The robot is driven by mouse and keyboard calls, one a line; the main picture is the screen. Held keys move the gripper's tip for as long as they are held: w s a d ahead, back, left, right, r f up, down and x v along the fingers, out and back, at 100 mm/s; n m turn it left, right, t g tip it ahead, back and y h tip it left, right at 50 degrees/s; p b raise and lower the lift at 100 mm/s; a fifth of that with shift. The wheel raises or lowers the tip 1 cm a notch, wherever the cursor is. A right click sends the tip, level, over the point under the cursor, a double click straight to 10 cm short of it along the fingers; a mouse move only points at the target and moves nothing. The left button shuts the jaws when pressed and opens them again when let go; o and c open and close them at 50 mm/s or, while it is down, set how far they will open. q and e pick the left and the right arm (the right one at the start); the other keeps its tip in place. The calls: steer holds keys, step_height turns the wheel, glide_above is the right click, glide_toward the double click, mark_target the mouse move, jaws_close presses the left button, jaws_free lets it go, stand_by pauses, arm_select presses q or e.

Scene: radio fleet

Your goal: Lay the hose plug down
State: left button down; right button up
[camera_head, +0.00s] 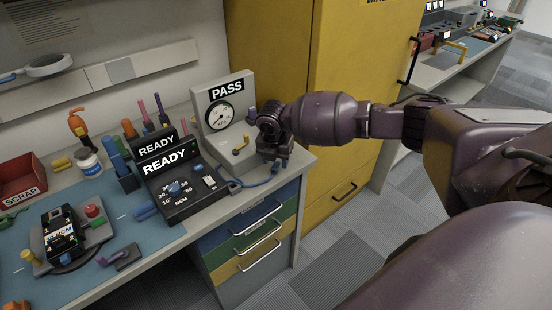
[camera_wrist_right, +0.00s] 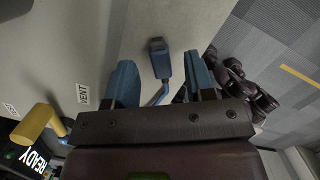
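The hose plug (camera_wrist_right: 158,52) is a small dark blue block with a blue hose (camera_wrist_right: 159,95) running from it. In the right wrist view it lies on the pale bench top, between the fingertips, with a gap on both sides. My right gripper (camera_wrist_right: 160,80) is open, with blue fingertips, and holds nothing. In the head view my right gripper (camera_head: 275,158) is low over the bench's front right corner, beside the PASS gauge station (camera_head: 224,88). The hose (camera_head: 264,183) shows below it, and the gripper hides the plug there. My left gripper is out of view.
A yellow valve handle (camera_wrist_right: 38,122) and a VENT label are left of the fingers. The READY box (camera_head: 185,190) stands left of the gauge station. A yellow cabinet (camera_head: 285,60) rises behind. The bench edge drops to drawers (camera_head: 250,240).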

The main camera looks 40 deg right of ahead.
step_height(320, 180, up, 11)
steer(key=s+a+p, duration=0.1)
steer(key=shift+a+f+p, duration=0.15)
steer(key=shift+a+p, duration=0.05)
steer(key=shift+p, duration=0.1)
stand_by(0.4)
stand_by(0.5)
